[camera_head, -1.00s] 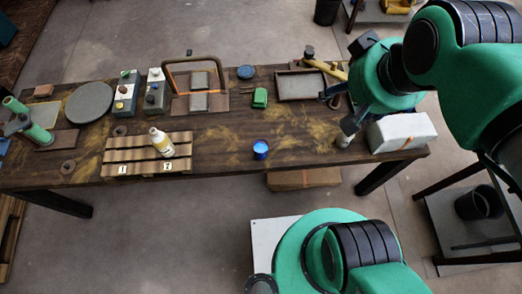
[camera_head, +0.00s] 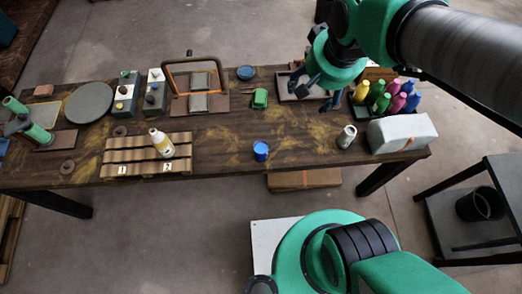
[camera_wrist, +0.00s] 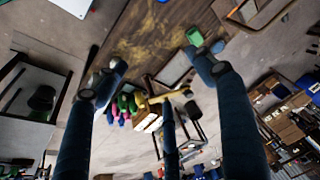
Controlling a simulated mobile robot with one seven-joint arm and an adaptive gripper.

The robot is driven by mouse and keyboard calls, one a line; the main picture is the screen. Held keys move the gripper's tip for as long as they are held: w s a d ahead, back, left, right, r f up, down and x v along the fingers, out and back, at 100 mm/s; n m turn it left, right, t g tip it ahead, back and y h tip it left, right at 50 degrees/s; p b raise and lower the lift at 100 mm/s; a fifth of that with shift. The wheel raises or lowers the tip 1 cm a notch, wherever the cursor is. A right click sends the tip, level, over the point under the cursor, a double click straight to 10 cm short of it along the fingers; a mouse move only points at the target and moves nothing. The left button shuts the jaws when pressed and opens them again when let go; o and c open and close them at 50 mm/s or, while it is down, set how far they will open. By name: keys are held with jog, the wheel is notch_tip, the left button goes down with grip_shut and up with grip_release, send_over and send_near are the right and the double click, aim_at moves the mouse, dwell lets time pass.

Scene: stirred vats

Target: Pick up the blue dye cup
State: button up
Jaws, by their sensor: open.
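The blue dye cup (camera_head: 261,150) stands upright near the front edge of the wooden table, right of the slatted rack, in the head view. My gripper (camera_head: 314,92) is above the back right of the table, behind and to the right of the cup and well apart from it. A small blue spot at the top edge of the wrist view may be the cup; I cannot tell.
A silver can (camera_head: 346,137) and a white block (camera_head: 402,132) stand right of the cup. Several coloured bottles (camera_head: 384,97) stand at the back right. A slatted rack (camera_head: 118,150) holds a white bottle (camera_head: 161,142). The table around the cup is clear.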

jog(key=w+a+f+m+g, duration=0.1)
jog(key=w+a+f, duration=0.25)
jog(key=f, duration=0.35)
jog(key=w+a+f+m+g, duration=0.1)
jog(key=w+a+f, duration=0.1)
jog(key=a+f, duration=0.35)
jog(key=m+g, duration=0.1)
jog(key=g, duration=0.1)
send_over(261, 146)
notch_tip(261, 146, down, 16)
jog(key=shift+a+h+b, duration=0.2)
jog(key=shift+h+b, duration=0.2)
jog(key=shift+b, duration=0.05)
jog(key=shift+s+d+f+b, duration=0.1)
jog(key=shift+f+b, duration=0.85)
jog(key=shift+f, duration=3.3)
jog(key=shift+f, duration=0.1)
jog(key=shift+d+f+b, duration=0.1)
jog(key=shift+f+b, duration=0.8)
jog(key=shift+f, duration=1.6)
jog(key=c, duration=1.4)
